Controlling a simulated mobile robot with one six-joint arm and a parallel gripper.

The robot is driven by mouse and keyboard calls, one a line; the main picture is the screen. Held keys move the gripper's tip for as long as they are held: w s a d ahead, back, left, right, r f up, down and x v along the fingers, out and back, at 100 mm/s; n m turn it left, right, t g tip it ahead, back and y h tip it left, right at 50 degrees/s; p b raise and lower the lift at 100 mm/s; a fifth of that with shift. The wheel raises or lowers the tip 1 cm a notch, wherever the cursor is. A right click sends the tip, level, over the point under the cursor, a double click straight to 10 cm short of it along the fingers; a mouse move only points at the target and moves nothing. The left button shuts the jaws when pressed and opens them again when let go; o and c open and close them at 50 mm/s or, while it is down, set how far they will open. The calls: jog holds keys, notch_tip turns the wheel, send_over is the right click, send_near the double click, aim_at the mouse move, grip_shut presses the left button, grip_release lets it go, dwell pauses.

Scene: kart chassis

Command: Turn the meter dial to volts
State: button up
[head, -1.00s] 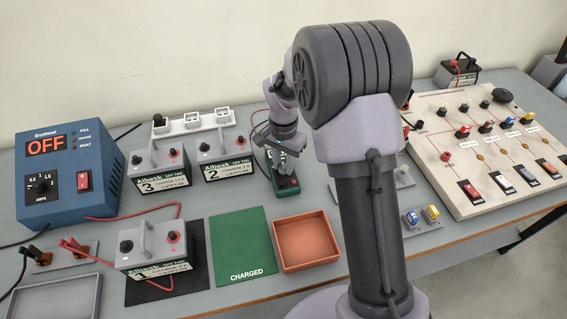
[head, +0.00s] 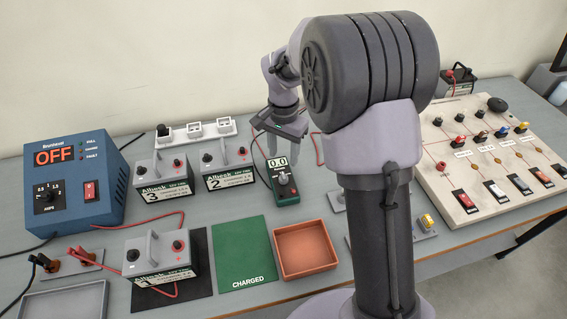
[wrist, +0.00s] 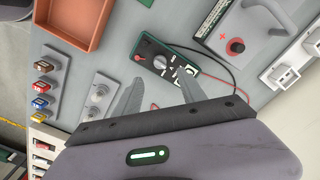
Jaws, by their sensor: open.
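The green-and-black meter (head: 286,190) lies on the bench, right of battery 2. Its small screen (head: 277,162) reads 0.0. Its dial (head: 284,179) is a round knob below the screen; it also shows in the wrist view (wrist: 160,62). The pointer's exact setting is too small to read. My gripper (head: 278,148) is raised above the far end of the meter, apart from it. In the wrist view my gripper (wrist: 160,82) is open and empty, its fingers on either side of the meter's near edge as seen there.
Battery 2 (head: 227,165) stands close left of the meter. An orange tray (head: 305,250) and a green CHARGED mat (head: 245,250) lie in front. A white switch panel (head: 450,165) is at the right. A red lead (wrist: 222,78) runs from the meter.

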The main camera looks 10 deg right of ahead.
notch_tip(320, 180, up, 8)
jog(key=p, duration=0.2)
